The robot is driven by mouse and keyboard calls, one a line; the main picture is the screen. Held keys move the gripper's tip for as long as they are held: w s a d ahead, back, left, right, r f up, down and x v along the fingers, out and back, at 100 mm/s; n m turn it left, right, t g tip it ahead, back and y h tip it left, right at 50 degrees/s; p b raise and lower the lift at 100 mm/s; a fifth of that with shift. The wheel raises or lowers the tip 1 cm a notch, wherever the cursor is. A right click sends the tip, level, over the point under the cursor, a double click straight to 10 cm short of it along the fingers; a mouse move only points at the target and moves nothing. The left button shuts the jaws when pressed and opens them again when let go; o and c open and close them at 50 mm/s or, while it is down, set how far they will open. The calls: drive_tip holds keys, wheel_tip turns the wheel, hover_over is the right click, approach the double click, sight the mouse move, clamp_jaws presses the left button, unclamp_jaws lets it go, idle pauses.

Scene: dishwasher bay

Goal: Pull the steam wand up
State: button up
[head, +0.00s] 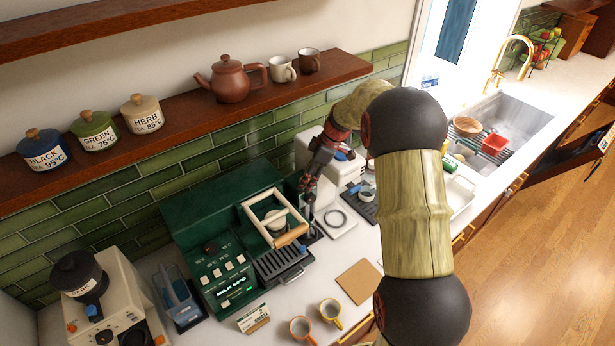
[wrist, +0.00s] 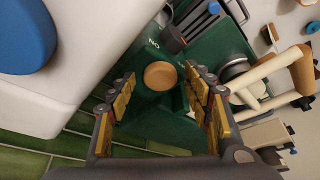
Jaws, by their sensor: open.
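The green machine (head: 205,215) stands on the counter against the tiled wall, with a lit panel, a cream frame and a wooden handle (head: 291,235). My gripper (head: 309,190) is at the machine's right side; the head view shows it small and partly dark. In the wrist view my gripper (wrist: 160,77) is open, one finger on each side of a round tan knob-like end (wrist: 160,75) beside an "ON" mark on the green body. The knob appears between the fingertips; contact is not visible. I cannot tell whether it belongs to the steam wand, which I cannot clearly pick out.
A white appliance (head: 308,148) stands close behind my gripper. A white pad with a dark ring (head: 350,228) lies to the right. Two cups (head: 331,311) and a cork square (head: 359,282) are in front. The wooden shelf (head: 180,107) with a teapot (head: 231,82) runs above.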

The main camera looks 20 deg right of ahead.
clamp_jaws()
idle(0.8)
